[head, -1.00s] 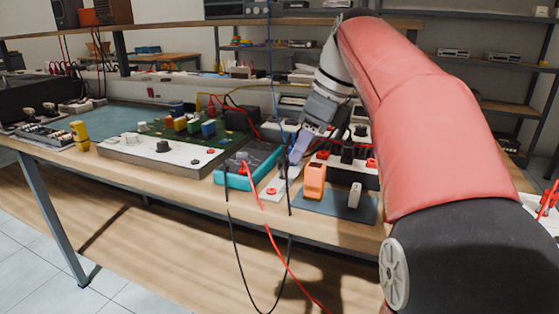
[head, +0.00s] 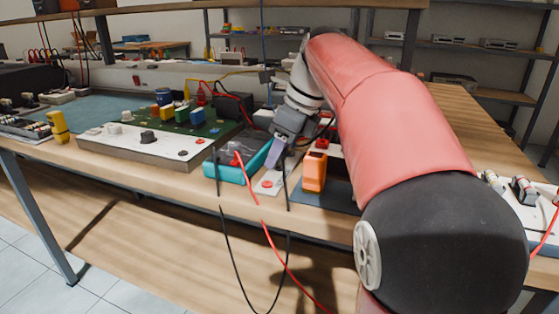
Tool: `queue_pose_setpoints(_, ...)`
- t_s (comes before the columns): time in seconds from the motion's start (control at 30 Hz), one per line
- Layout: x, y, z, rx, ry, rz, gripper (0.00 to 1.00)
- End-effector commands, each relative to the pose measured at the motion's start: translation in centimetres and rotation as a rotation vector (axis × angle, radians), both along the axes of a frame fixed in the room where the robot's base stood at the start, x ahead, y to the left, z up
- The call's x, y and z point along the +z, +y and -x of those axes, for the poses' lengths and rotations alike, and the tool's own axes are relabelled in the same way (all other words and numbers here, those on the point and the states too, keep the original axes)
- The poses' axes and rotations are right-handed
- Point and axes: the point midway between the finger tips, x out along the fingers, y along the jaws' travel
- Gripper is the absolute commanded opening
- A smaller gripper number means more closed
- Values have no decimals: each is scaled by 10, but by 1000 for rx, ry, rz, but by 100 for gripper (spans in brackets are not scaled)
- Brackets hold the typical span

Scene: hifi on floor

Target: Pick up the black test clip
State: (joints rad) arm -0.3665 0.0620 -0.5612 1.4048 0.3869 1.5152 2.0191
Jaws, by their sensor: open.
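A black lead (head: 228,246) hangs in a loop in front of the bench edge. Its two dark, stick-like ends stand near the teal tray (head: 221,173), one at its left and one just right of it by my gripper. These ends look like black clips, but they are too small to tell for sure. My gripper (head: 275,154) points down over the tray's right end, beside the right-hand dark end. It is open, and nothing shows held in it. Its fingertips partly overlap the tray, and I cannot tell whether they touch anything.
An orange block-shaped item (head: 314,172) stands close right of my gripper. A white plate with a red button (head: 268,183) lies below it. A red lead (head: 268,232) crosses the bench edge. A control panel (head: 140,150) stands left. The bench's front strip is narrow.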

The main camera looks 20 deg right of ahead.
Motion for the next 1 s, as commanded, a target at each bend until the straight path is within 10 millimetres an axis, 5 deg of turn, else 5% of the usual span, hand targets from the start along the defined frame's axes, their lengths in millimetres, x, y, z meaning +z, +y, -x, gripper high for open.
queue_pose_setpoints(0.2,0,0,0,0,-1,0,42)
queue_pose_setpoints(0.53,0,0,0,0,-1,0,2)
queue_pose_setpoints(0.8,2,0,0,1,-2,0,1)
queue_pose_setpoints(1.0,22,0,-1,-1,-4,1,1)
